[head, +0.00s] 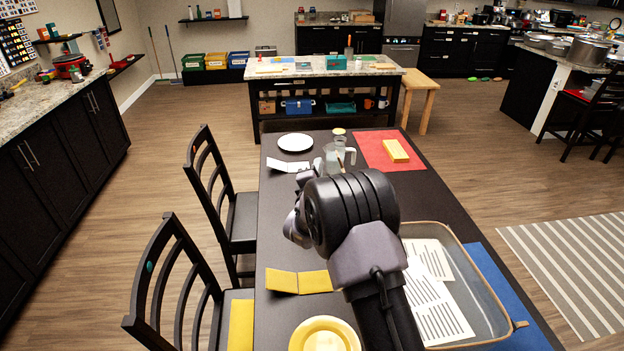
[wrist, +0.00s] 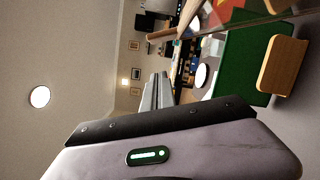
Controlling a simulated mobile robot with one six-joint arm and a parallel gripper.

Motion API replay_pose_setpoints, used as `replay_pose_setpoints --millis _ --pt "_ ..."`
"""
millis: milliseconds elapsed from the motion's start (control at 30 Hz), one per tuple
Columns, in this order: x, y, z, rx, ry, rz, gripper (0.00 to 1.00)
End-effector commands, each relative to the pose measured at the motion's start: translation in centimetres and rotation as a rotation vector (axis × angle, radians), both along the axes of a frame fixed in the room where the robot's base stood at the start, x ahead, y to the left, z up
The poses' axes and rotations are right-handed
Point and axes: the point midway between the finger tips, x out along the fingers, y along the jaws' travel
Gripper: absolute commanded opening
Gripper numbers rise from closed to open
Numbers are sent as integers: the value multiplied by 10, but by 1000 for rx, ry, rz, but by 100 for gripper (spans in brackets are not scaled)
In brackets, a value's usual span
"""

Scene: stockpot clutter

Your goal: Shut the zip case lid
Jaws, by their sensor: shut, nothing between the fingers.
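The zip case (head: 495,301) lies open on the dark table at the lower right in the head view. It has a tan rim and a grey inside, with printed white sheets (head: 443,322) in it. My arm covers its left side, and I cannot make out the lid. My gripper (head: 297,228) is left of the case, above the table, mostly hidden behind my wrist. In the wrist view my gripper's grey fingers (wrist: 156,92) are together and empty.
A blue mat (head: 515,290) lies at the case's right. A yellow bowl (head: 324,335), yellow folded card (head: 298,281), glass jugs (head: 337,155), white plate (head: 295,142) and a yellow block (head: 396,151) on a red mat (head: 376,139) share the table. Chairs (head: 220,200) stand along its left.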

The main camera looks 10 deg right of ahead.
Motion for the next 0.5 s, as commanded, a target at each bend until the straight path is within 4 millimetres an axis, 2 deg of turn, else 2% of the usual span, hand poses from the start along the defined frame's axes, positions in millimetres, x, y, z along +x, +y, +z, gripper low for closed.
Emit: replay_pose_setpoints --millis 100,200,500 --pt "-2 -20 8 0 0 -3 0" --pt "-2 -29 12 1 0 -2 0" --pt "-3 -34 14 1 1 0 0"
